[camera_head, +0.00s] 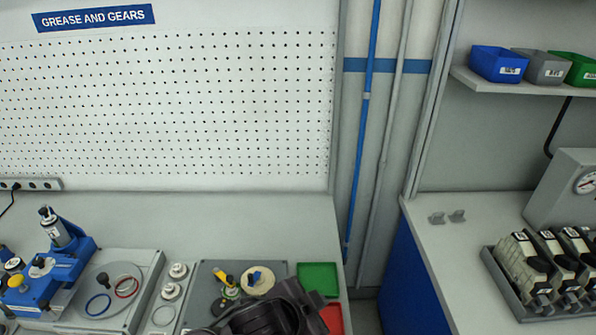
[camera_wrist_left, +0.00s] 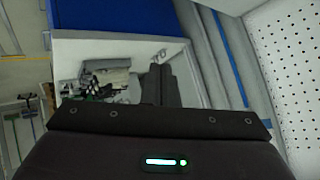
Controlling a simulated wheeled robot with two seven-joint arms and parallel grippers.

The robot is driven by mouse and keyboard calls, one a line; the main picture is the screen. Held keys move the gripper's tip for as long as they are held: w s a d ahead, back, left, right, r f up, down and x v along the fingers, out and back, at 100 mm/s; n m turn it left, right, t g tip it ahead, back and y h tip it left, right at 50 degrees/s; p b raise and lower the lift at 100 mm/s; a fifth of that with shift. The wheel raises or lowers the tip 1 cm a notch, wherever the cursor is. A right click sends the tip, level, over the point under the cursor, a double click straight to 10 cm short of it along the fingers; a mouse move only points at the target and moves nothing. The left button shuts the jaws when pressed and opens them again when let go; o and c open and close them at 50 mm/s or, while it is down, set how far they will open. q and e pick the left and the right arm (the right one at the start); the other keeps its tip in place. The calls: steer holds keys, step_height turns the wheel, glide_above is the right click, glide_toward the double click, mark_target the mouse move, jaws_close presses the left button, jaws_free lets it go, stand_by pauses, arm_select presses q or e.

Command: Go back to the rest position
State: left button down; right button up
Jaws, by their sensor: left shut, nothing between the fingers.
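My left gripper (camera_head: 296,290) shows at the bottom middle of the head view as a dark shape above the front of the workbench, partly cut off by the lower edge. In the left wrist view its two dark fingers (camera_wrist_left: 160,72) are together, with nothing between them. My right gripper is in neither view.
Below the gripper are a green tray (camera_head: 318,279), a red tray (camera_head: 332,318) and a grey board (camera_head: 203,284) with small parts. A blue fixture (camera_head: 62,262) stands left. The right bench holds a rack (camera_head: 510,293) of several parts. The bench's back strip is clear.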

arm_select(q)
steer(key=s+a+f+n+g+y, duration=0.25)
steer(key=s+a+n, duration=0.3)
steer(key=a, duration=0.55)
steer(key=s+a+f+n+g+y, duration=0.2)
steer(key=s+a+f+n+y, duration=0.25)
steer(key=a, duration=0.75)
steer(key=s+f+h+b, duration=0.1)
steer(key=s+f+b, duration=0.15)
steer(key=f, duration=1.35)
steer(key=s+f+b, duration=0.1)
steer(key=f+b, duration=0.3)
steer(key=f, duration=1.2)
steer(key=s+a+f+g+b, duration=0.1)
steer(key=s+a+f+b, duration=0.1)
steer(key=s+f, duration=0.8)
steer(key=s+a+f+g+b, duration=0.1)
steer(key=s+f+b, duration=0.2)
steer(key=s+f, duration=0.7)
step_height(320, 180, down, 6)
steer(key=shift+a+f+n, duration=0.2)
steer(key=shift+a+n, duration=0.1)
steer(key=shift+a, duration=0.05)
